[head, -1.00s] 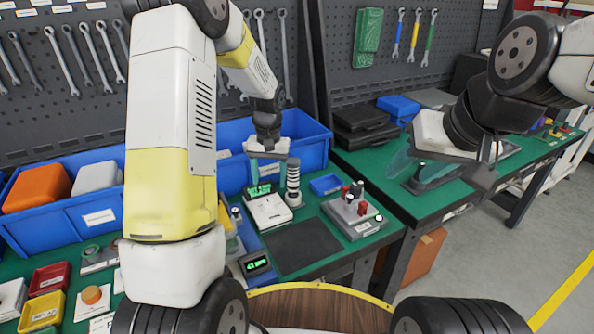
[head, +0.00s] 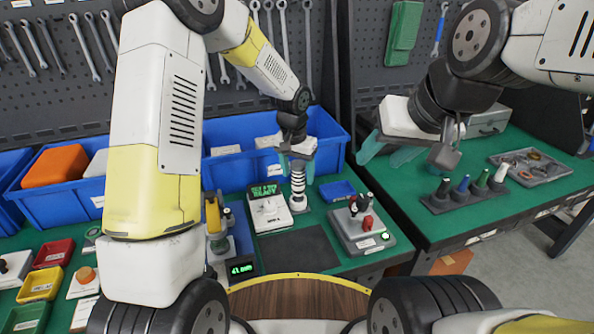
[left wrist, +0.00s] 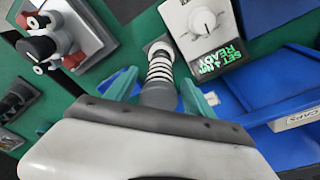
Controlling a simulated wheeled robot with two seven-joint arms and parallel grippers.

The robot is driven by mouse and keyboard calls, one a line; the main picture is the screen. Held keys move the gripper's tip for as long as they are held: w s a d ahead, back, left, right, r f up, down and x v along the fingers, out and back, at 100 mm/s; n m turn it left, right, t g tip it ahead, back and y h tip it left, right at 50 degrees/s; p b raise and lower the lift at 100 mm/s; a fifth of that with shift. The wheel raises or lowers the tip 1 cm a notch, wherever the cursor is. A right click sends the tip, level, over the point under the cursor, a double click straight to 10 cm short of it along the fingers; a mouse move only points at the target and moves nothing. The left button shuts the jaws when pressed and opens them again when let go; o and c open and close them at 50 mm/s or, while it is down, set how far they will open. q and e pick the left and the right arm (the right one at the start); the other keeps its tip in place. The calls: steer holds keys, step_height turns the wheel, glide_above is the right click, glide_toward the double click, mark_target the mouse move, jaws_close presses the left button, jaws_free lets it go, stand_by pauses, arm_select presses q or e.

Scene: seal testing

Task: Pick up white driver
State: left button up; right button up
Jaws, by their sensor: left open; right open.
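The white driver (head: 499,174) stands upright at the right end of a dark rack (head: 464,199) on the right green bench. Black (head: 443,188), blue (head: 464,184) and green (head: 483,179) drivers stand beside it. My right gripper (head: 386,152) is open and empty, left of the rack and apart from the white driver. My left gripper (head: 296,163) is open over the left bench. Its fingers are on either side of a striped upright cylinder (head: 298,184), also in the left wrist view (left wrist: 160,68); I cannot tell whether they touch it.
A grey tray of small parts (head: 533,166) lies right of the rack. A knobbed grey box (head: 362,236) and a small blue tray (head: 337,191) stand on the left bench. Blue bins (head: 237,170) line its back. A gap separates the benches.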

mark_target(299, 182)
arm_select(q)
steer(key=f, duration=0.4)
steer(key=shift+w+d+f, duration=0.15)
steer(key=shift+w+d, duration=0.05)
steer(key=shift+w, duration=0.15)
jaws_close()
